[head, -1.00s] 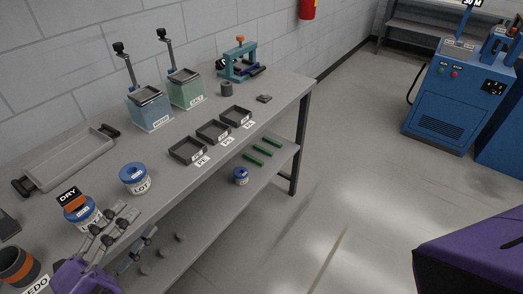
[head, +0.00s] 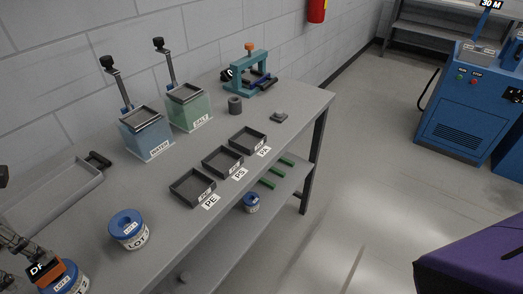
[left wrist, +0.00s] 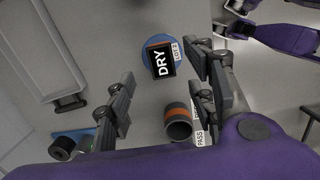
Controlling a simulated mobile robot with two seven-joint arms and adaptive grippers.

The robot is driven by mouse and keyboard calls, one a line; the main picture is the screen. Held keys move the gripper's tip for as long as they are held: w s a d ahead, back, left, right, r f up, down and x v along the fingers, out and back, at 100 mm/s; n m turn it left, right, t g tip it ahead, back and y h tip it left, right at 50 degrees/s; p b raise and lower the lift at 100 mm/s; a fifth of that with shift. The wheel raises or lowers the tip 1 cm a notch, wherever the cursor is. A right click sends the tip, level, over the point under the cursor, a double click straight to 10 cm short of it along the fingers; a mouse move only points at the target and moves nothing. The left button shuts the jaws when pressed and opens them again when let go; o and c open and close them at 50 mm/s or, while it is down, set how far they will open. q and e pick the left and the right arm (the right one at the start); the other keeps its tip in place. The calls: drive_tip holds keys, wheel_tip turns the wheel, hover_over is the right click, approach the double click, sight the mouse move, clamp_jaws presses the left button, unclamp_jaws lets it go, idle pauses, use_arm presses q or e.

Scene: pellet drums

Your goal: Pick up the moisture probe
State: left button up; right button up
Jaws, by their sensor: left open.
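An orange and black device with a display reading DRY (left wrist: 161,60), which I take for the moisture probe, sits on the blue-lidded drum marked LOT 2 (left wrist: 178,44). In the head view the device (head: 46,272) and its drum (head: 72,281) are at the bottom left corner, partly cut off. My left gripper (left wrist: 164,92) is open and empty, with one finger on each side of the picture and the DRY device between and beyond them. In the head view only part of my left gripper (head: 18,246) shows at the left edge, beside the device.
A LOT drum (head: 129,230) stands right of the probe's drum. An open cup with an orange band (left wrist: 178,121) lies near the left gripper. A long grey tray (head: 55,195), WATER (head: 147,138) and SALT (head: 189,110) tanks and labelled trays (head: 192,188) are on the bench.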

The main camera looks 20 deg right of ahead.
sight(43, 267)
use_arm(q)
drive_tip(key=shift+s+d+f, duration=0.1)
drive_tip(key=shift+s+f, duration=0.05)
drive_tip(key=shift+f, duration=0.35)
drive_tip(key=shift+s+d+f, duration=0.1)
drive_tip(key=shift+f, duration=0.4)
drive_tip(key=f, duration=0.3)
drive_tip(key=f+p, duration=0.1)
drive_tip(key=shift+w+d+f, duration=0.1)
drive_tip(key=shift+w+f, duration=0.2)
drive_tip(key=shift+f, duration=0.25)
drive_tip(key=c, duration=1.3)
use_arm(e)
drive_tip(key=shift+s, duration=0.8)
